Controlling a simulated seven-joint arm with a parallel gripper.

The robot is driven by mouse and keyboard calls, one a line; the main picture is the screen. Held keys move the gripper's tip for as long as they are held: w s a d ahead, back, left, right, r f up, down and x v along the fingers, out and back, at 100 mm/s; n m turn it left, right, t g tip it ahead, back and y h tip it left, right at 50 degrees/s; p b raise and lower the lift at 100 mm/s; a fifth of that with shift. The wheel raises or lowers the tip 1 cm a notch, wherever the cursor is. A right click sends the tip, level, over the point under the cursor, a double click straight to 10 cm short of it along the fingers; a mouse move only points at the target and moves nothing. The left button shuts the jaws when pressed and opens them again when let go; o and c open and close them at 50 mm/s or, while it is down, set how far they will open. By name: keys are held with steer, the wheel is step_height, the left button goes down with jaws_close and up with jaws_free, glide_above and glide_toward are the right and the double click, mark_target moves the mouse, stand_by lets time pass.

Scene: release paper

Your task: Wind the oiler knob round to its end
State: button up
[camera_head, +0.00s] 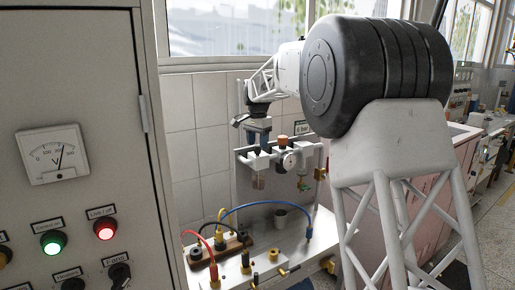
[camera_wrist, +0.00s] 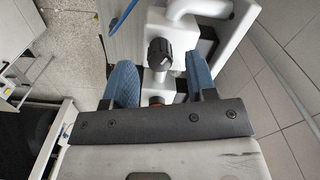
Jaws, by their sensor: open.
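A black ribbed knob (camera_wrist: 160,52) sits on a white fitting in the wrist view. My gripper (camera_wrist: 160,72) is open, with one blue finger to the left of the knob and one to the right. Gaps show on both sides, and the knob lies toward the upper part of the space between the fingers. In the head view my gripper (camera_head: 258,140) points down over the left part of the wall-mounted air unit (camera_head: 270,158). The black knob is hidden there behind the fingers. I cannot tell how far the knob is turned.
An orange-topped part (camera_head: 282,141) and a round gauge (camera_head: 289,160) stand close to the right of my gripper. A grey control cabinet (camera_head: 110,95) fills the left.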

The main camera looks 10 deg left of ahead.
steer(key=shift+f, duration=1.2)
steer(key=c, duration=0.9)
steer(key=shift+c, duration=0.2)
